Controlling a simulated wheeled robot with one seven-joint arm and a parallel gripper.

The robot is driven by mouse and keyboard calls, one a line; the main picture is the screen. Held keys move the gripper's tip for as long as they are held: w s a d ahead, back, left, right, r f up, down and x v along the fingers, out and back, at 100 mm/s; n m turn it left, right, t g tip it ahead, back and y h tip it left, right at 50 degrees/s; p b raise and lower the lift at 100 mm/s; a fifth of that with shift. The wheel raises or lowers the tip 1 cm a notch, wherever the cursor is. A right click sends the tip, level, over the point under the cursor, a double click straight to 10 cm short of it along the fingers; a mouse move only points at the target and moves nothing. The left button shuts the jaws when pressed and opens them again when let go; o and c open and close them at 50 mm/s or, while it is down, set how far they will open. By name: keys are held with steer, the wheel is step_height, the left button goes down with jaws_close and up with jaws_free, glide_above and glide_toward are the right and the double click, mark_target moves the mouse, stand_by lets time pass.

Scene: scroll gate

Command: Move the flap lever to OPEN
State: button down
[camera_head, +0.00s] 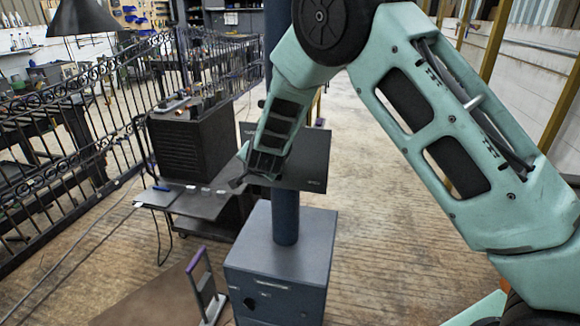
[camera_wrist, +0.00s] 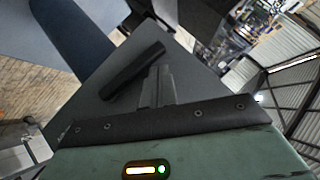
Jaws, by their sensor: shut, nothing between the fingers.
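My gripper (camera_head: 240,181) is shut and empty, in front of a dark grey panel (camera_head: 312,165) on the blue post. In the wrist view, my gripper fingers (camera_wrist: 158,78) are close together against a grey panel face (camera_wrist: 195,85). A black slanted bar (camera_wrist: 132,72), which may be the flap lever, lies just left of the fingertips there. I cannot tell whether they touch it. In the head view my arm hides much of this area, and no OPEN mark is readable.
The blue post (camera_head: 285,215) rises from a grey box (camera_head: 280,260) with small labels. A purple-topped upright frame (camera_head: 203,285) stands lower left. A black cabinet (camera_head: 190,148) and low dark shelf (camera_head: 200,203) are left, before an iron fence (camera_head: 65,165). Floor right is clear.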

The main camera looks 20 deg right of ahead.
steer(key=shift+a+f, duration=0.15)
steer(key=shift+f, duration=0.15)
stand_by(0.5)
